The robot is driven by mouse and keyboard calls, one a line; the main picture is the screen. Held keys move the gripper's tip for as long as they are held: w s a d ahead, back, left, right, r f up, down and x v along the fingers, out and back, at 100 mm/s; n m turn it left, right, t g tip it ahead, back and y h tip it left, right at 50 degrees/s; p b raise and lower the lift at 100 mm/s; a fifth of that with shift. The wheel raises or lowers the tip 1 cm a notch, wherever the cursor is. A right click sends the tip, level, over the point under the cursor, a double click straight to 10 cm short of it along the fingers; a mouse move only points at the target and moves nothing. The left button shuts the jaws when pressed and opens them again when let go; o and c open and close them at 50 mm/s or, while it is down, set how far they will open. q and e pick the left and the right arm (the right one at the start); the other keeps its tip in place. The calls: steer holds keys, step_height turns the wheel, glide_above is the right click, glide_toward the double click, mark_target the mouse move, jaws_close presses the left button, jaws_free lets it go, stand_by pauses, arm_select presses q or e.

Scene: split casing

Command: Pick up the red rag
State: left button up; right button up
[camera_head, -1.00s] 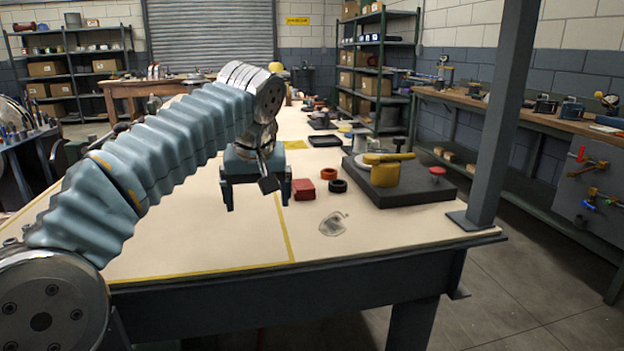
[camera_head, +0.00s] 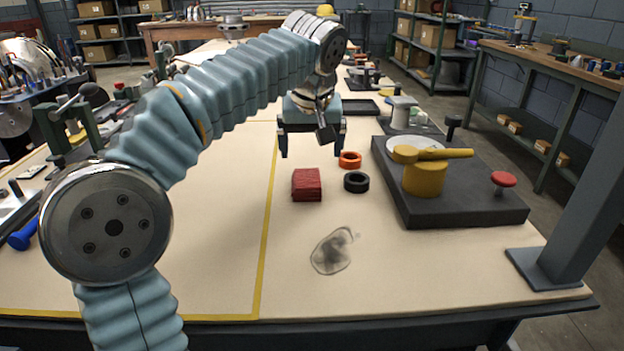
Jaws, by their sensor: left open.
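The red rag (camera_head: 307,185) is a small folded block lying on the pale bench top, just right of the yellow line. My left gripper (camera_head: 311,150) is open and empty above the bench, its two dark fingers pointing down. In the picture it stands just above and beyond the rag, apart from it. My right gripper is not in view.
An orange ring (camera_head: 349,159) and a black ring (camera_head: 356,182) lie right of the rag. A dark plate (camera_head: 455,209) carries a yellow part with a handle (camera_head: 425,177) and a red knob (camera_head: 503,179). A grey smudge (camera_head: 332,252) marks the bench nearer me. A post (camera_head: 582,220) stands at right.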

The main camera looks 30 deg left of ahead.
mark_target(307, 179)
arm_select(q)
steer(key=x, duration=0.5)
steer(key=shift+f, duration=0.1)
steer(key=x, duration=0.3)
steer(key=s+x, duration=0.1)
steer(key=x, duration=0.1)
steer(key=shift+a+f, duration=0.15)
steer(key=shift+a, duration=0.1)
steer(key=c, duration=1.1)
